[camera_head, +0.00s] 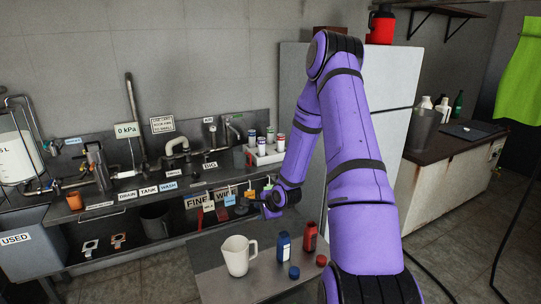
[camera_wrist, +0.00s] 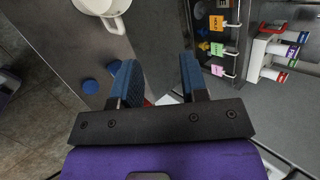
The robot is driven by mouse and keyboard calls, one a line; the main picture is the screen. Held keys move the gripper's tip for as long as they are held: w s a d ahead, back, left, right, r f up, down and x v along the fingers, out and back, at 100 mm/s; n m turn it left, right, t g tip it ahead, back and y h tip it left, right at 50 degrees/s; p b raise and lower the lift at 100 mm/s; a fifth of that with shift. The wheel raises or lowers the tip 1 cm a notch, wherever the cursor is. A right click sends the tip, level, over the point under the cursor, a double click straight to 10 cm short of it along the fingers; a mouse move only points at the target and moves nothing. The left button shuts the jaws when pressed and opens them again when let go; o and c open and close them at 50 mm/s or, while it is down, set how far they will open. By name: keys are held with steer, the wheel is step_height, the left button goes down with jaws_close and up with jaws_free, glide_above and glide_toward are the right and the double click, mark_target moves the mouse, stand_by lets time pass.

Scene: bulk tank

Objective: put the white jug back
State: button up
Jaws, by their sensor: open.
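The white jug (camera_head: 238,256) stands upright on a small grey table (camera_head: 208,266) at the lower middle of the head view. Its handle faces right. In the wrist view part of the jug (camera_wrist: 112,10) shows at the top left, cut off by the frame edge. My gripper (camera_head: 268,210) is above the table's far side, beyond and to the right of the jug, and apart from it. In the wrist view my gripper (camera_wrist: 158,75) has its two blue fingers spread with nothing between them.
A blue bottle (camera_head: 283,248), a red bottle (camera_head: 310,237), a blue cap (camera_head: 294,272) and a red cap (camera_head: 322,261) crowd the table right of the jug. Behind are a labelled sink counter, hanging tagged tools and a bottle rack (camera_head: 262,158). A grey jug (camera_head: 155,221) sits below the counter.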

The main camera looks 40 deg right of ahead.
steer(key=s+a+r+n+g+h, duration=0.15)
steer(key=a+r+n, duration=0.25)
steer(key=r, duration=0.5)
steer(key=s+a+r+n, duration=0.3)
steer(key=a+r+n, duration=0.1)
steer(key=r, duration=0.5)
steer(key=s+a+r+n+g+h, duration=0.1)
steer(key=s+a+r+n, duration=0.25)
steer(key=r, duration=0.65)
steer(key=s+a+r+n+y, duration=0.1)
steer(key=s+a+r+n, duration=0.4)
steer(key=s, duration=0.6)
steer(key=s+a+r+n+y, duration=0.1)
steer(key=s+a+r+n, duration=0.4)
steer(key=s, duration=0.5)
steer(key=shift+s+a+r+g, duration=0.4)
steer(key=shift+a+r, duration=0.3)
steer(key=shift+r, duration=0.1)
